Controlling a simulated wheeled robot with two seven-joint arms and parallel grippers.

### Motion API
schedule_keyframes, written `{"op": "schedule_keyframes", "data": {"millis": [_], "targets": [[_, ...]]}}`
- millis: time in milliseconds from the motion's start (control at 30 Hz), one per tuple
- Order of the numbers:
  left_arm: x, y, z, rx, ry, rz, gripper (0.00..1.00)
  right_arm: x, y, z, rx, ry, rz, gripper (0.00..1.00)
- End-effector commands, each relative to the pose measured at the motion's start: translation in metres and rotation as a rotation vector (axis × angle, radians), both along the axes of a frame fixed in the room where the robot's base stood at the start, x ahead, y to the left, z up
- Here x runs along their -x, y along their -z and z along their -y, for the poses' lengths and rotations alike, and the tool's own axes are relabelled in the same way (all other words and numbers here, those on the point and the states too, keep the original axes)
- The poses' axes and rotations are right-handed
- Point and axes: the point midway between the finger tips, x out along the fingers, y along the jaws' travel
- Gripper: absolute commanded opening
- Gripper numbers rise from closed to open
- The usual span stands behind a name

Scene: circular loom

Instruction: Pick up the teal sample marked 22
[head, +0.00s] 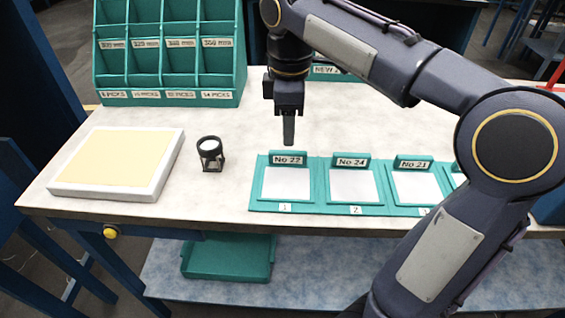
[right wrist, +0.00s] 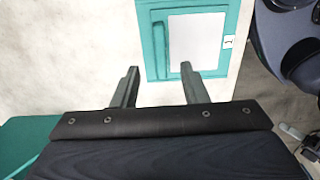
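The teal sample marked No 22 (head: 286,184) lies at the left end of a row of teal samples on the table, with a white panel and a raised label tab at its back. My right gripper (head: 288,138) points down just above and behind that tab, apart from it. In the right wrist view the sample (right wrist: 197,40) lies beyond the fingers, its teal tab roughly ahead of the gap. The right gripper (right wrist: 160,72) is open there, with nothing between its fingers. My left gripper is in neither view.
Samples No 24 (head: 352,187) and No 21 (head: 416,187) sit to the right; another is partly hidden by my right arm. A small black magnifier stand (head: 210,153) and a pale framed pad (head: 120,160) are left. A teal rack (head: 170,97) stands behind. The tabletop between is clear.

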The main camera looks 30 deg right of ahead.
Motion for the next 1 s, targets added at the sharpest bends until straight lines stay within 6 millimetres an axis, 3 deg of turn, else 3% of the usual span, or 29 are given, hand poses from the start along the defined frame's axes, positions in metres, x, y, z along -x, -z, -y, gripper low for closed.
{"op": "schedule_keyframes", "data": {"millis": [500, 800, 1000], "targets": [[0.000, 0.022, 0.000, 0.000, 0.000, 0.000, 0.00, -0.002, 0.068, -0.001, -0.001, 0.004, 0.000, 0.40], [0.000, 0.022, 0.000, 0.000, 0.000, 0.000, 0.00, -0.002, 0.072, -0.001, -0.002, 0.005, 0.001, 0.40], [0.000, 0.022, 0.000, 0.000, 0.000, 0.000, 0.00, -0.002, 0.072, -0.001, -0.002, 0.005, 0.001, 0.14]]}}
